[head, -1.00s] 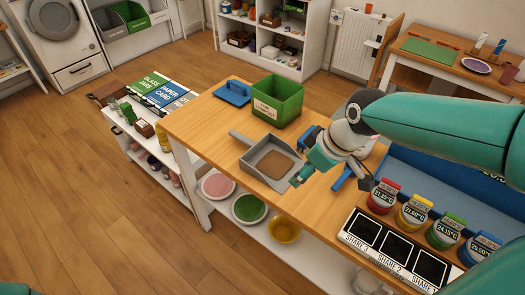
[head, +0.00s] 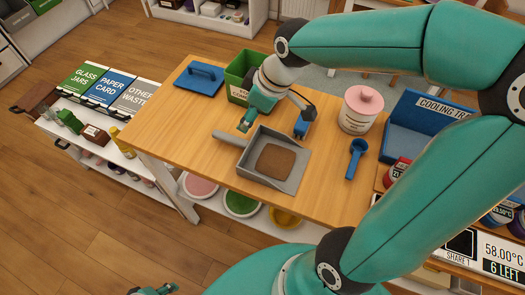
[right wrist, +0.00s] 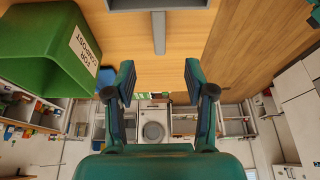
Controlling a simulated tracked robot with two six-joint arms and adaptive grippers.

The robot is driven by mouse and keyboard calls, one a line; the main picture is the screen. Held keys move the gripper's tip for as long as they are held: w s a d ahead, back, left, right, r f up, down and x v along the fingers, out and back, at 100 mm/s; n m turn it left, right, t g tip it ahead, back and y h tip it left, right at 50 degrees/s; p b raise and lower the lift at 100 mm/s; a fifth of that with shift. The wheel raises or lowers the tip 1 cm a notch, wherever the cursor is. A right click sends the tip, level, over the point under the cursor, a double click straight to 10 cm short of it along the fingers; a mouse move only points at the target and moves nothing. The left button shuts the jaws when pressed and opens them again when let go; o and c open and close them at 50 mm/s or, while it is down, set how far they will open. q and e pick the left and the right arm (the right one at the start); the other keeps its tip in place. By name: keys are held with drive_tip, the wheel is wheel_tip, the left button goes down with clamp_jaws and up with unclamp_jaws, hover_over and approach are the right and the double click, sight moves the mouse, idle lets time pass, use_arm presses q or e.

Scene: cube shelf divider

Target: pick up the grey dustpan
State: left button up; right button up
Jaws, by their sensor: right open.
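The grey dustpan (head: 293,183) lies on the wooden table with a brown patch in its pan and its grey handle (head: 228,137) pointing left. My right gripper (head: 275,118) is open and empty above the table, just behind the dustpan and apart from it. In the right wrist view, the dustpan's handle (right wrist: 158,32) lies beyond the open fingertips (right wrist: 158,75), roughly centred between them. The pan is cut off at the top of that view. A small teal part of what seems to be my left gripper (head: 152,290) shows at the bottom edge; its jaws are unclear.
The green compost bin (head: 236,80) stands close behind my right gripper.

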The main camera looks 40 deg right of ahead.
sight(236, 139)
drive_tip(key=x, duration=1.4)
drive_tip(key=shift+d+f+p, duration=0.15)
drive_tip(key=shift+f+p, duration=0.1)
drive_tip(key=shift+p, duration=0.15)
drive_tip(key=shift+c, duration=0.3)
clamp_jaws()
